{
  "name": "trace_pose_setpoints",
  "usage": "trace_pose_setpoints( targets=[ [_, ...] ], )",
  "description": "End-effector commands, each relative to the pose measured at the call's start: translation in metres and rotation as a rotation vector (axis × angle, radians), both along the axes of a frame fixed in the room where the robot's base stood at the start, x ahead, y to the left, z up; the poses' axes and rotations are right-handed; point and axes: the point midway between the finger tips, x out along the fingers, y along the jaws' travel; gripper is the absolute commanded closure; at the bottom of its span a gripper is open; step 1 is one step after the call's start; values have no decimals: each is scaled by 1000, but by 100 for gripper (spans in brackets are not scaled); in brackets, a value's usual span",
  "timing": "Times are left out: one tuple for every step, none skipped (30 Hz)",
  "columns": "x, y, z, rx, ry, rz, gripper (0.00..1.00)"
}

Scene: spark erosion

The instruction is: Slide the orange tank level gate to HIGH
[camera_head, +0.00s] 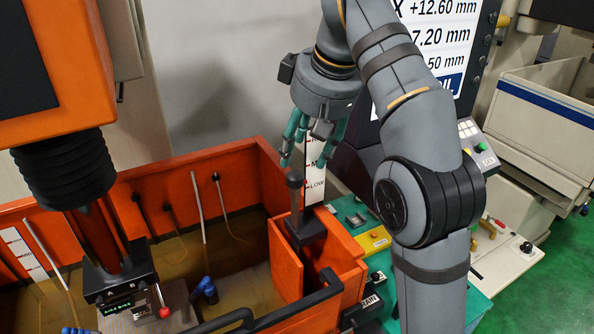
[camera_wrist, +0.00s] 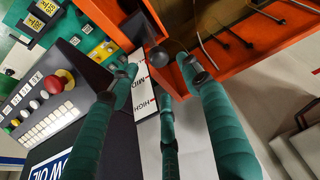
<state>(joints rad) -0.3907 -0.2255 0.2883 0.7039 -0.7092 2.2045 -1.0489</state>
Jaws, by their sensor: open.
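The level gate handle (camera_head: 295,190) is a dark upright rod with a rounded grey knob on a black block, at the orange tank's inner corner box (camera_head: 340,262). The white level scale (camera_head: 314,172) beside it reads LOW at the bottom, with MID and HIGH above; the knob is near LOW. My gripper (camera_head: 309,157) is open with teal fingers, just above the knob and in front of the scale. In the wrist view, the knob (camera_wrist: 168,51) shows just beyond and between the fingertips (camera_wrist: 160,72). MID and HIGH are readable on the scale (camera_wrist: 143,92). Contact cannot be told.
The orange tank wall (camera_head: 200,160) and hanging rods (camera_head: 198,205) are at left. An orange machine head with black bellows (camera_head: 65,168) stands over the tank. A display (camera_head: 445,40) is behind my arm. A button panel (camera_wrist: 45,100) lies left in the wrist view.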

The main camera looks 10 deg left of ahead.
Motion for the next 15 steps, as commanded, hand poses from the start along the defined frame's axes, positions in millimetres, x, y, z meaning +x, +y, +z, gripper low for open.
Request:
trace_pose_setpoints(
  targets=[
    [0,1,-5,2,2,0,52],
    [1,2,-7,7,2,-2,52],
    [2,4,-13,4,5,-2,52],
    [4,5,-18,3,3,0,52],
    [5,7,-22,3,3,0,52],
    [6,8,-27,4,5,-1,52],
    [7,10,-31,5,5,-1,52],
    [8,11,-36,5,5,-1,52],
    [11,13,-44,5,5,-1,52],
    [12,15,-48,5,4,-2,52],
    [13,16,-52,6,4,-3,52],
    [15,18,-57,7,4,-2,52],
    [16,19,-60,6,4,-3,52],
    [17,20,-63,6,4,-3,52],
    [18,21,-67,6,3,-2,52]
  ],
)
